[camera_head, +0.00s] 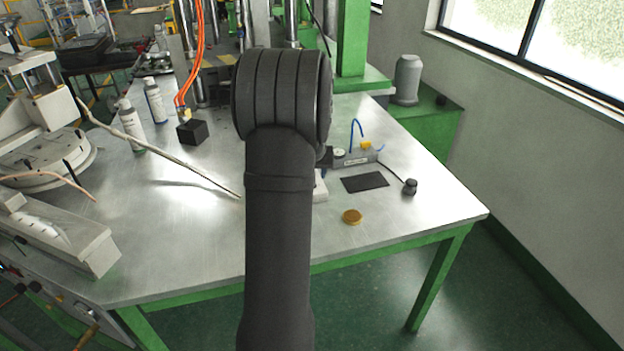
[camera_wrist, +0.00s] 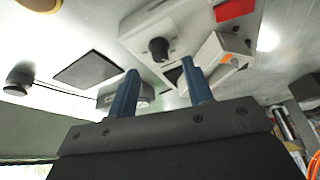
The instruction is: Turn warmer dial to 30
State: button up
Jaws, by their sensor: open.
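In the wrist view, a black dial (camera_wrist: 158,48) stands out from a pale box (camera_wrist: 145,33), which appears to be the warmer. My gripper (camera_wrist: 160,66) has its two blue fingers apart, with nothing visible between them. The dial appears in line with the gap between the fingertips, but I cannot tell whether they touch it. No scale or number on the dial can be read. In the head view, my arm hides the gripper and the dial; only a pale edge of the box (camera_head: 320,188) shows beside the arm.
A grey device (camera_head: 358,159) with a blue cable, a black pad (camera_head: 365,182), a small black knobbed object (camera_head: 410,187) and a gold disc (camera_head: 352,216) lie right of my arm. White bottles (camera_head: 132,124) and a black block (camera_head: 192,131) stand left. The table's front right is clear.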

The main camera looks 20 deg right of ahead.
jog(key=shift+x, duration=2.1)
jog(key=c, duration=1)
